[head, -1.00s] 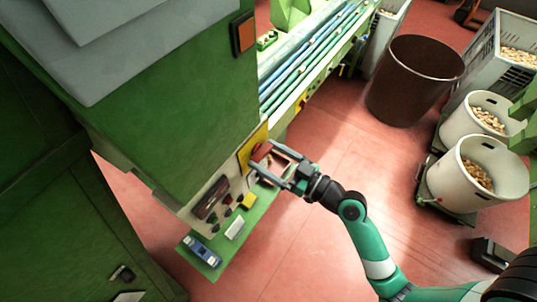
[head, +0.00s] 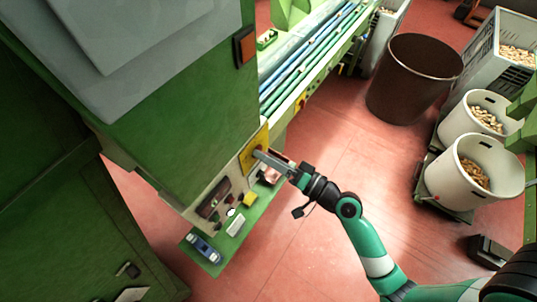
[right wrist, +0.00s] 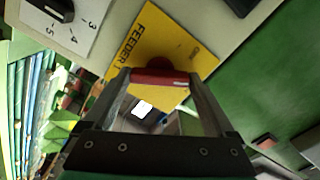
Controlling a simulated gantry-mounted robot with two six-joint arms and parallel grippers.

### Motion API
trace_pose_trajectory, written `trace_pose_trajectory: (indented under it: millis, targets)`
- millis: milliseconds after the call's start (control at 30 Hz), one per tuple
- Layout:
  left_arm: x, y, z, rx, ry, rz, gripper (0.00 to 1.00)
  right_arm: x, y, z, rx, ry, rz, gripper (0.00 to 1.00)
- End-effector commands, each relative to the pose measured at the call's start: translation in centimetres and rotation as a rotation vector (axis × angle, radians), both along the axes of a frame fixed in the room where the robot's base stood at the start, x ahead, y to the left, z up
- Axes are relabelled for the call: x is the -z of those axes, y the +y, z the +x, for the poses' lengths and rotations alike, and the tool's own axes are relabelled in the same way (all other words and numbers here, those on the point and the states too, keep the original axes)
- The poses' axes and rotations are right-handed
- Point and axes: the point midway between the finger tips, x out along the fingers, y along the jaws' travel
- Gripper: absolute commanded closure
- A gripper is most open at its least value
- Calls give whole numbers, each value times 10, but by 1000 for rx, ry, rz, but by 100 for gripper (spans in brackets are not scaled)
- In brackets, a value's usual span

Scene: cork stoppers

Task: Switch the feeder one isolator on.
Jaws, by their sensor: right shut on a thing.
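The feeder one isolator has a yellow plate (right wrist: 165,35) lettered "FEEDER 1" and a red handle (right wrist: 160,77) in front of it. In the head view the yellow plate (head: 252,148) is on the front of the green cabinet. My right gripper (right wrist: 160,82) is shut on the red handle, with a finger at each end of it. In the head view my right gripper (head: 260,156) reaches the plate from the right and hides the handle. Small lettering beside the handle is too blurred to read. My left gripper is not in view.
A dial (right wrist: 60,20) with numbers and a black knob sits beside the yellow plate. Below the panel, a green shelf (head: 262,205) carries a blue item (head: 204,248). A brown bin (head: 412,80) and white tubs of corks (head: 472,178) stand at right. Floor between is clear.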

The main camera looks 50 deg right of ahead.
Motion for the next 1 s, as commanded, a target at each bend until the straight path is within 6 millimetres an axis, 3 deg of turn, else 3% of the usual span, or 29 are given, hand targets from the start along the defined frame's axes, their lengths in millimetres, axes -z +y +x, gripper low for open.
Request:
trace_pose_trajectory:
  millis: [500, 1000]
  targets:
    - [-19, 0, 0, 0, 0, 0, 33, -1, 0, 0, 1, 42, 419, 66]
    - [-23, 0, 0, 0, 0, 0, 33, 0, 0, 0, 1, 54, 549, 66]
